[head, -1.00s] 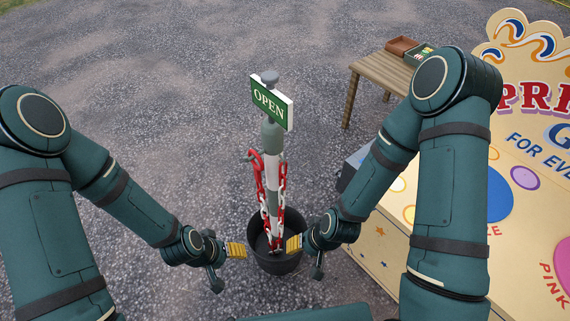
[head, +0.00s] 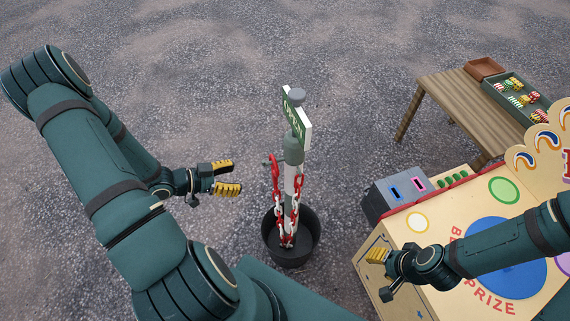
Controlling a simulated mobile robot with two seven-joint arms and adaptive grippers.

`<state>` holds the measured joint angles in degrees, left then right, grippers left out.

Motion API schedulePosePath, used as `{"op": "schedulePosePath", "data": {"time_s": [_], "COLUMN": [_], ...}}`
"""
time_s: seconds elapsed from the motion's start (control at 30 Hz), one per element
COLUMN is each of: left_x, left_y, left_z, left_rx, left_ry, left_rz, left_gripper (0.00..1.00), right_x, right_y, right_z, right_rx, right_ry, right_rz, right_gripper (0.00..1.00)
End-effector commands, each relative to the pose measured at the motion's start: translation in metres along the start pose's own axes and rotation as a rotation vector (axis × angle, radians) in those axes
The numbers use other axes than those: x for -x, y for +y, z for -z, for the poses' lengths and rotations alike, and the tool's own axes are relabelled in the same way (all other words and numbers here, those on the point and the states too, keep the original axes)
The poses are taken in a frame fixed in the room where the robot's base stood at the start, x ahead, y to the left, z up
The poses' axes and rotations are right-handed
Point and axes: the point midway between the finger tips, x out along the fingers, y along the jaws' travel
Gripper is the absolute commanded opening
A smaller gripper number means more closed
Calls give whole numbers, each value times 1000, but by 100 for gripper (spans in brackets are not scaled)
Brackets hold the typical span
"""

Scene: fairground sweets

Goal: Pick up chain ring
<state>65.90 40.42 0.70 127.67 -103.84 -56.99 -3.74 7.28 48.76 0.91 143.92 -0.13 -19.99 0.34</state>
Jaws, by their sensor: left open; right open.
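A red and white chain (head: 300,182) hangs from a grey and white post (head: 292,151) that stands upright in a black bucket (head: 313,247). A red hook-like end (head: 274,170) shows on the post's left side. A single chain ring cannot be told apart from the links. A green OPEN sign (head: 295,114) is near the post's top. My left gripper (head: 234,177) is open and empty, left of the post and apart from the chain. My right gripper (head: 376,257) is open and empty, right of the bucket, by the game stall's corner.
The game stall (head: 440,217) with painted circles fills the lower right. A grey box (head: 393,192) with coloured slots adjoins its left end. A wooden table (head: 450,98) at the back right bears a brown tray (head: 483,69) and a green sweets tray (head: 525,105).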

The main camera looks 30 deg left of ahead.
Motion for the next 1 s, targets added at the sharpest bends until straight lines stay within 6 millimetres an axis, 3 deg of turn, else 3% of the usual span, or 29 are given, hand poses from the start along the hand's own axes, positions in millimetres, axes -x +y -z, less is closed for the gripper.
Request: {"op": "schedulePosePath", "data": {"time_s": [0.13, 0.5, 0.77, 1.0], "left_x": [0, -65, -83, -117], "left_y": [3, 4, 4, 3], "left_z": [-1, -2, -1, -4], "left_rx": [-20, -20, -20, -19], "left_ry": [11, 11, 10, 10], "left_rz": [-15, -17, -15, -17], "left_gripper": [60, 60, 60, 60], "right_x": [-1, -12, -16, -24], "right_y": [0, 5, 6, 9], "right_z": [-1, 0, 0, 1], "right_rx": [0, 1, 1, 2], "right_ry": [-2, 2, 4, 9], "right_rz": [0, 0, 0, -1], "right_gripper": [47, 47, 47, 47]}}
